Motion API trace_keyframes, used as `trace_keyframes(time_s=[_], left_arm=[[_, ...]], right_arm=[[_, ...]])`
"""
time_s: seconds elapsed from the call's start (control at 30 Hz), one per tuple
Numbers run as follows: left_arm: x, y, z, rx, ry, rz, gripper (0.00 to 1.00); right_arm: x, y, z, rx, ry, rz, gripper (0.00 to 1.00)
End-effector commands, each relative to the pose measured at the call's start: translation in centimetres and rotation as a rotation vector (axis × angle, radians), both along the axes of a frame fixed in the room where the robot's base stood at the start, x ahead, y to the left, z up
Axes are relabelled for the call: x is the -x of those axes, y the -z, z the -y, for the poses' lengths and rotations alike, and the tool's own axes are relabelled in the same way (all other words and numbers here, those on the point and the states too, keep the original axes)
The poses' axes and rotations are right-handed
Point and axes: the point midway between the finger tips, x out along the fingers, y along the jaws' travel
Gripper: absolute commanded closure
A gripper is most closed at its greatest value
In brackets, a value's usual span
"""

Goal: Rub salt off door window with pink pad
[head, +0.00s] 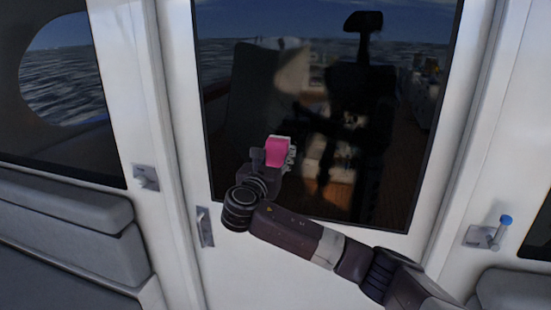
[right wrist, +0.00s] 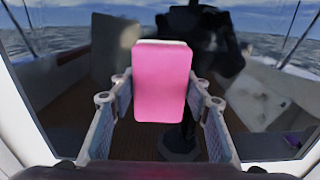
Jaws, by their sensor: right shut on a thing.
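The door window (head: 225,120) is a tall dark pane in the white door, with reflections in it. My right gripper (head: 281,153) is in front of its lower left part, shut on the pink pad (head: 277,149). In the right wrist view the pad (right wrist: 160,85) stands upright between the two fingers, with the glass behind it. I cannot tell whether the pad touches the glass. A pale blurred patch (head: 292,68) shows in the upper pane; I cannot tell whether it is salt or a reflection. My left gripper is not in view.
A door handle (head: 205,227) sits below the window's left side. A latch (head: 145,178) is on the left frame, and a blue-tipped lever (head: 498,232) is on the right wall. Grey cushioned seats (head: 70,225) fill the lower left.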

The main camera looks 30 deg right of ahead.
Motion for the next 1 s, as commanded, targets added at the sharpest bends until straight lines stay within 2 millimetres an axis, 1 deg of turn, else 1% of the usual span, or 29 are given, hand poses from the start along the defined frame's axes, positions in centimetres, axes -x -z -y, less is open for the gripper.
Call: trace_keyframes(time_s=[0.5, 1.0], left_arm=[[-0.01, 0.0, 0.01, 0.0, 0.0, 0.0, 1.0], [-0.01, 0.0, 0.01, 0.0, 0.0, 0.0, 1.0]], right_arm=[[-0.02, -0.03, 0.07, 0.001, 0.001, 0.001, 0.76], [-0.66, -0.06, 0.81, 0.001, 0.001, 0.001, 0.76]])
